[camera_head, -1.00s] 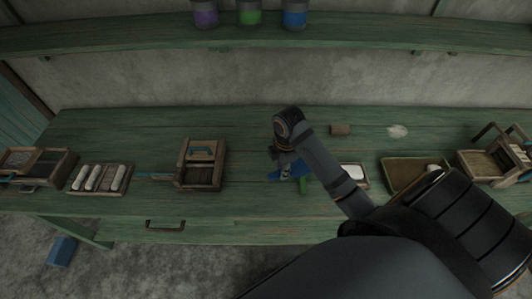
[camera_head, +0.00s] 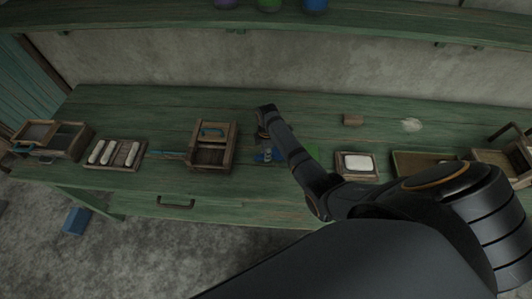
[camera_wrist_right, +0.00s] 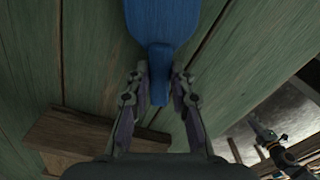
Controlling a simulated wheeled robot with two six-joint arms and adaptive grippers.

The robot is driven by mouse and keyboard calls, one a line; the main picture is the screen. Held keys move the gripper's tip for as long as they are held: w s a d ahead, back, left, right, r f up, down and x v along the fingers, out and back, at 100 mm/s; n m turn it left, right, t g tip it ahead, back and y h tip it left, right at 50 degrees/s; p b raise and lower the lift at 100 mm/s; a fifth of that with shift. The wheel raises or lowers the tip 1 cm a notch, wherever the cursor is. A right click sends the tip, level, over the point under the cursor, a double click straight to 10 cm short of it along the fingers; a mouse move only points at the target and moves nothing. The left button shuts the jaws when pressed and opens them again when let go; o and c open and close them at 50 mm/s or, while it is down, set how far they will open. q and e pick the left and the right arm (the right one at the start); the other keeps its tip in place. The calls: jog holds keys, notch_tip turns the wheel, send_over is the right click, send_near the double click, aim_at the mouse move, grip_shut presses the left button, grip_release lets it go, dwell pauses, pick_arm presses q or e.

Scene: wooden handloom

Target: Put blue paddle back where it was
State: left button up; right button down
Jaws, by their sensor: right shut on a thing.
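The blue paddle (camera_wrist_right: 162,18) fills the top middle of the right wrist view, its handle running down between the fingers. My right gripper (camera_wrist_right: 160,88) is shut on that handle. In the head view my right gripper (camera_head: 266,150) points down at the bench, to the right of the small wooden box with a blue handle (camera_head: 212,132). Only a little blue of the paddle (camera_head: 261,157) shows there. I cannot tell whether the paddle touches the bench. A dark arm end, seemingly my left gripper (camera_wrist_right: 256,128), shows small at the lower right of the wrist view; its fingers are unclear.
A green patch (camera_head: 313,151) lies partly behind my right arm. To its right are a tray with a white block (camera_head: 341,172) and a larger tray (camera_head: 398,168). A brown block (camera_head: 352,120) stands behind. A tray of white rolls (camera_head: 128,163) is left. The back middle is clear.

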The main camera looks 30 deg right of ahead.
jog(key=shift+f, duration=0.2)
jog(key=c, duration=1.2)
grip_release()
jog(key=shift+o, duration=0.2)
jog(key=shift+r, duration=0.6)
notch_tip(320, 180, up, 11)
jog(key=shift+d, duration=0.2)
